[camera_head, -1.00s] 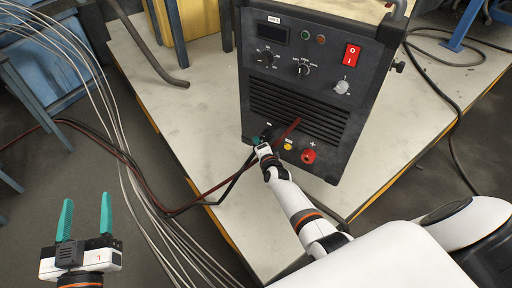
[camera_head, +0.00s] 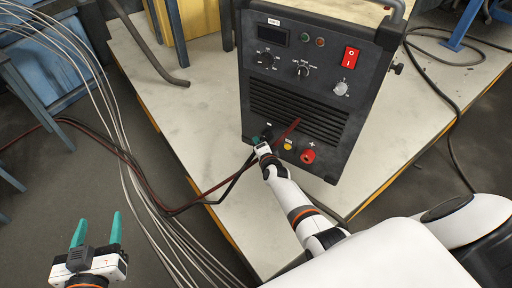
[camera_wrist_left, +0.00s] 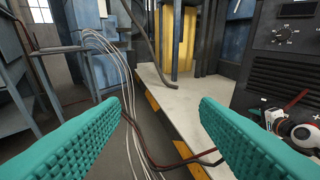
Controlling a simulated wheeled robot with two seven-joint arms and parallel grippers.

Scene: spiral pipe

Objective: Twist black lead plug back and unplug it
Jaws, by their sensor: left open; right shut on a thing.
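The black welding machine (camera_head: 300,85) stands on a pale platform, its front panel facing me. My right gripper (camera_head: 262,143) is at the lower left of that panel, shut on the black lead plug (camera_head: 266,133), which is mostly hidden by the fingers. A black cable (camera_head: 234,180) runs down and left from there. My left gripper (camera_head: 97,231) is open and empty at the lower left, well away from the machine. Its teal fingers show wide apart in the left wrist view (camera_wrist_left: 160,125), with nothing between them.
A red socket (camera_head: 308,156) and a yellow one (camera_head: 288,146) sit right of the plug. A red cable (camera_head: 296,126) crosses the vents. Several thin pale cables (camera_head: 118,130) hang between my left gripper and the platform (camera_head: 185,115). A blue bench stands at left.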

